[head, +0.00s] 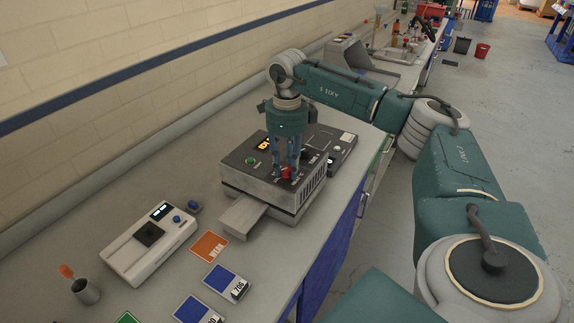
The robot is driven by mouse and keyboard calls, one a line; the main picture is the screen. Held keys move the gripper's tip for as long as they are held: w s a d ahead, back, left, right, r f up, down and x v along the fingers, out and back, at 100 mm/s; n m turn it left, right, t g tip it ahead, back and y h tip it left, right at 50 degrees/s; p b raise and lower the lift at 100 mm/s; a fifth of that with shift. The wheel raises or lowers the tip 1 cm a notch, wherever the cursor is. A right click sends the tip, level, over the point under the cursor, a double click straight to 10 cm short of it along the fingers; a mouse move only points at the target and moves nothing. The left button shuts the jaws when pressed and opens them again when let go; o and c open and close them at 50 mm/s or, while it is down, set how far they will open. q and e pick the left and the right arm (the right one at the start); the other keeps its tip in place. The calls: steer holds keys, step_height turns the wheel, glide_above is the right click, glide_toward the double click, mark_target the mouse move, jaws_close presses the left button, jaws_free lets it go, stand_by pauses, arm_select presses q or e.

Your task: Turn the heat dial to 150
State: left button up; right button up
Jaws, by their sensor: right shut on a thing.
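The stenter dryer (262,187) is a grey box with a dark top panel, standing on the bench. Its panel carries a lit orange display, a green button (251,161) and a red knob (287,173). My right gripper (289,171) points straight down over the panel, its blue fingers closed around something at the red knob. The fingers and wrist hide much of the dial area, so I cannot read the dial's marks or the full display. My left gripper is not in view.
A white instrument (149,244) with a display and a blue knob stands to the left. The wall runs behind the bench; the front edge is at the right.

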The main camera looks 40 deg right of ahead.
steer(key=m, duration=0.8)
steer(key=m+p, duration=0.1)
steer(key=m, duration=0.3)
steer(key=shift+m, duration=2.1)
steer(key=shift+w, duration=0.1)
steer(key=o, duration=1.1)
steer(key=shift+o, duration=0.2)
steer(key=shift+r, duration=0.15)
